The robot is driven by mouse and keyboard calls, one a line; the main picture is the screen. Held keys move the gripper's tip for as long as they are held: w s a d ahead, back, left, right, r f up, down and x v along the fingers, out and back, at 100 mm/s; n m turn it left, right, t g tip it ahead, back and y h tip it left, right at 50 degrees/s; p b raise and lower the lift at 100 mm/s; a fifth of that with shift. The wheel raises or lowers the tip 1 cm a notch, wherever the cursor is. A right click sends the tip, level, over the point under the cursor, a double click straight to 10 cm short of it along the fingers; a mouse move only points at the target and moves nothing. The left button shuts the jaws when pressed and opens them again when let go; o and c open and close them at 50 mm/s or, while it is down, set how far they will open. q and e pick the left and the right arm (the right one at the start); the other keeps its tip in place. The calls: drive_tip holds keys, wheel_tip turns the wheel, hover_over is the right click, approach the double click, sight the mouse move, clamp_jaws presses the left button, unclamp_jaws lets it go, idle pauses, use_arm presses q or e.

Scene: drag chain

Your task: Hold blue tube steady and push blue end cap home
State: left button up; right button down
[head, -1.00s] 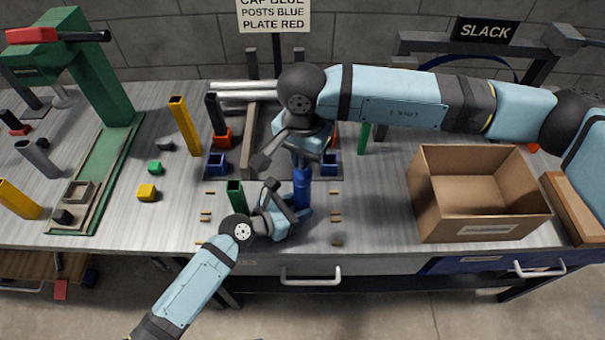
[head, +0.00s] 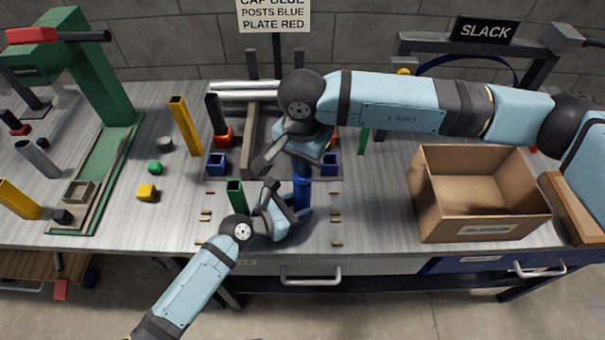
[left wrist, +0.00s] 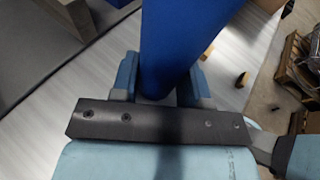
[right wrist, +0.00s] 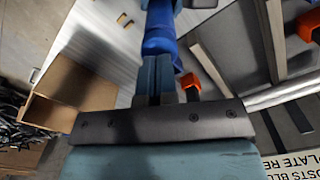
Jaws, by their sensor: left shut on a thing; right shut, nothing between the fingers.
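The blue tube (head: 302,192) stands roughly upright near the front middle of the table. My left gripper (head: 297,213) is shut around its lower part; the tube also fills the left wrist view (left wrist: 180,40) between the fingers. My right gripper (head: 303,160) is above the tube's top, its fingers shut with nothing between them. In the right wrist view, the closed fingertips (right wrist: 157,62) are at or very near a blue piece at the tube's upper end (right wrist: 160,42). I cannot tell the end cap apart from the tube there, nor how deep it sits.
A green tube (head: 236,192) stands close to the left gripper. Blue blocks (head: 217,163) (head: 331,165) sit either side behind. An open cardboard box (head: 480,225) is at right; a green press (head: 95,80) is at left. Small tan pieces (head: 337,219) lie near the front.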

drive_tip(key=shift+f, duration=0.65)
drive_tip(key=shift+r, duration=0.1)
idle(0.3)
drive_tip(key=shift+r, duration=2.95)
use_arm(q)
drive_tip(key=o, duration=0.8)
drive_tip(key=shift+s+a, duration=0.1)
drive_tip(key=v, duration=1.1)
drive_tip(key=shift+s+a+r, duration=0.25)
